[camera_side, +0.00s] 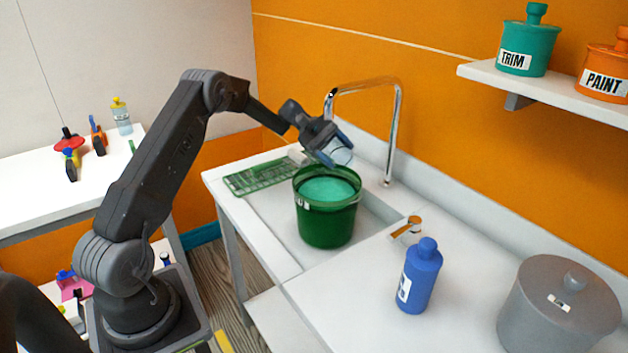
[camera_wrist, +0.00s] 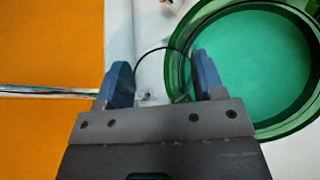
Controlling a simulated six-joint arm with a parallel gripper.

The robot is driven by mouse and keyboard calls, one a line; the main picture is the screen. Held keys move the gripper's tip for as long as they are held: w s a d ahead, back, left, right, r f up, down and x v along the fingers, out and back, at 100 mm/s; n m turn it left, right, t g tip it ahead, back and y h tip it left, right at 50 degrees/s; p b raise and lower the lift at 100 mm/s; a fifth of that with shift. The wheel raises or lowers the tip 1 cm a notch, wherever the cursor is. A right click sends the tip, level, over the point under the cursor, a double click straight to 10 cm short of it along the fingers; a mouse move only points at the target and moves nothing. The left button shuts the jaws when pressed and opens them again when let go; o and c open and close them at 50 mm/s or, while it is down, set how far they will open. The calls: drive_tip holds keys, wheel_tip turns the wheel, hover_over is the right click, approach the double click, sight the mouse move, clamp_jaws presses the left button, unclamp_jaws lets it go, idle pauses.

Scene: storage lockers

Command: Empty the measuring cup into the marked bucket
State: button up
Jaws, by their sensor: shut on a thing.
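A green bucket (camera_side: 326,222) stands in the sink basin and holds teal liquid up near its rim. A small white label shows on its side. In the wrist view the bucket (camera_wrist: 262,72) fills the right side. My gripper (camera_side: 330,147) is shut on a clear measuring cup (camera_side: 341,155), held above the bucket's back rim and tilted. In the wrist view the blue fingers of my gripper (camera_wrist: 162,80) sit either side of the cup's dark, thin rim (camera_wrist: 163,50). Whether the cup holds any liquid cannot be told.
A chrome faucet (camera_side: 398,125) arches close behind my gripper. A green rack (camera_side: 262,177) lies left of the bucket. A blue bottle (camera_side: 419,280) and a grey lidded pot (camera_side: 560,315) stand on the counter at right. Teal TRIM (camera_side: 527,45) and orange PAINT (camera_side: 606,72) containers sit on a shelf.

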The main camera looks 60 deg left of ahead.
drive_tip(key=shift+w+a+f+n+g, duration=0.1)
drive_tip(key=shift+w+f+n+g, duration=0.25)
drive_tip(key=shift+w+n+g, duration=0.35)
drive_tip(key=shift+w+r+n+g+p, duration=0.3)
drive_tip(key=shift+w+r+n+p, duration=0.2)
drive_tip(key=shift+w, duration=0.15)
drive_tip(key=shift+w+a+f+n+g+p, duration=0.15)
drive_tip(key=shift+w+f+n+g+p, duration=0.2)
drive_tip(key=shift+w+n+g+p, duration=0.25)
drive_tip(key=shift+h, duration=0.3)
